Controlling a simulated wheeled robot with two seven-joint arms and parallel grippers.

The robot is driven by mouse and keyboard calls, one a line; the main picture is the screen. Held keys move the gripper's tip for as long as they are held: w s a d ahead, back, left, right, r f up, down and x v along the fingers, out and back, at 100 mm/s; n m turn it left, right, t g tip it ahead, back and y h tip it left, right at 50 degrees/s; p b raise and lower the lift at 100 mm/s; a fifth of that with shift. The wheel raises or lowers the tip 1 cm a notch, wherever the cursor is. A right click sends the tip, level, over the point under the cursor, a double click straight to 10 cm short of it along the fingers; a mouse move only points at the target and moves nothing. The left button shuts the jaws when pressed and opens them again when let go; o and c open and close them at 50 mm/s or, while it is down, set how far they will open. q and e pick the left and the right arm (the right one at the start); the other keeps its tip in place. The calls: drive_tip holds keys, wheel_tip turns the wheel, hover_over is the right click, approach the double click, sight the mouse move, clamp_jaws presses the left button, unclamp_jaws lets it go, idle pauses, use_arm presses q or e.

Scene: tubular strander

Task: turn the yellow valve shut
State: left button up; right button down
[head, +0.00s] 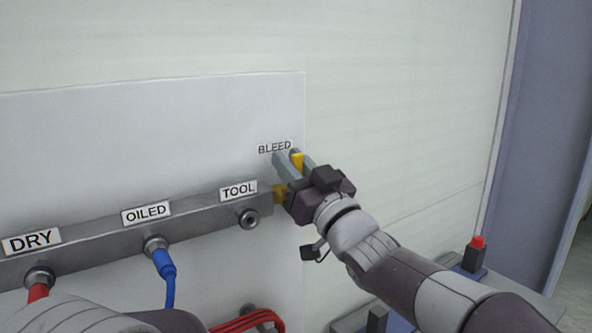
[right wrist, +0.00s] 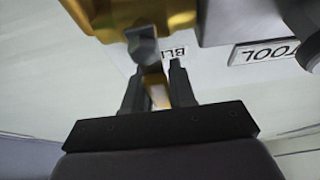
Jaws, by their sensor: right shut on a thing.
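The yellow valve handle (head: 297,160) stands up at the right end of the grey manifold, under the BLEED label. Its brass body (head: 280,194) shows just below, partly behind my right gripper. My right gripper (head: 288,160) is shut on the yellow handle. In the right wrist view, the fingers (right wrist: 158,90) sit on both sides of the yellow handle (right wrist: 158,95), with the brass valve body (right wrist: 150,15) above them. My left gripper is not in view; only part of my left arm shows at the bottom left.
The grey manifold (head: 100,240) carries DRY, OILED and TOOL ports. A red hose (head: 38,292) and a blue hose (head: 165,280) hang from the first two; TOOL (head: 248,219) is bare. A coiled red hose (head: 250,322) hangs below. A red button (head: 478,242) stands at the right.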

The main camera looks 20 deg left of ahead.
drive_tip(key=shift+s+d+r, duration=0.1)
drive_tip(key=shift+r, duration=0.5)
drive_tip(key=c, duration=1.4)
unclamp_jaws()
drive_tip(key=o, duration=0.4)
drive_tip(key=shift+f, duration=0.1)
drive_tip(key=shift+a+f, duration=0.2)
drive_tip(key=shift+f, duration=0.1)
drive_tip(key=b+v, duration=0.4)
drive_tip(key=v, duration=0.8)
drive_tip(key=shift+d+f, duration=0.15)
drive_tip(key=shift+d, duration=0.05)
